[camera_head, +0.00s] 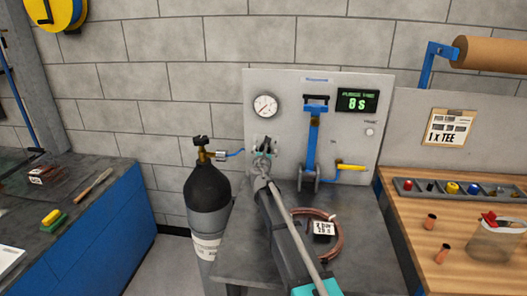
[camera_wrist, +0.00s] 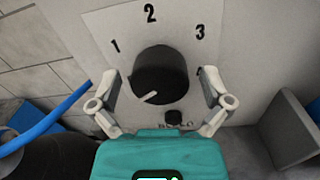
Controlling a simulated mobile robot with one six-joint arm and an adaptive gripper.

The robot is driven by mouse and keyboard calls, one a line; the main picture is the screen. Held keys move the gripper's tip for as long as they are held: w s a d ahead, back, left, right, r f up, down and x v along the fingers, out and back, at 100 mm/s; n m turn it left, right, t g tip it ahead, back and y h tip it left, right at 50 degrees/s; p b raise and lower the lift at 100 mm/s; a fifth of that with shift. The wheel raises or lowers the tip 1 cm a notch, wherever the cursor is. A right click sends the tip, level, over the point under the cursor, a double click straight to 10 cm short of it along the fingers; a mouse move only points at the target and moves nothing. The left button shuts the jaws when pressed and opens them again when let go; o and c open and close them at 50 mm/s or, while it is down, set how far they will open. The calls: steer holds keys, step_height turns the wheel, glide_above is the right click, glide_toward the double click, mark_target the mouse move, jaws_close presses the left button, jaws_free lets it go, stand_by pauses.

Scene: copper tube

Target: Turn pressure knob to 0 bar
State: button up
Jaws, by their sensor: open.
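The black pressure knob (camera_wrist: 160,74) is on the grey panel in the wrist view, with 1, 2 and 3 printed around it. Its white pointer mark (camera_wrist: 149,97) is at the lower left of the knob's face. No 0 mark is clearly visible, and a mark at right is partly hidden by a finger. My gripper (camera_wrist: 158,86) is open, with one finger on each side of the knob. Gaps show beside the knob. In the head view my gripper (camera_head: 263,150) is at the panel's lower left and hides the knob. A round gauge (camera_head: 265,106) is above it.
A dark gas cylinder (camera_head: 207,190) stands left of the panel, with a blue hose (camera_head: 236,153). A blue lever (camera_head: 313,140), a yellow handle (camera_head: 350,167) and a display reading 0 s (camera_head: 357,100) are right. A copper coil (camera_head: 334,244) lies on the bench below.

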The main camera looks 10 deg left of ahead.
steer(key=shift+s, duration=0.1)
steer(key=s, duration=1.1)
steer(key=shift+s, duration=0.4)
stand_by(0.3)
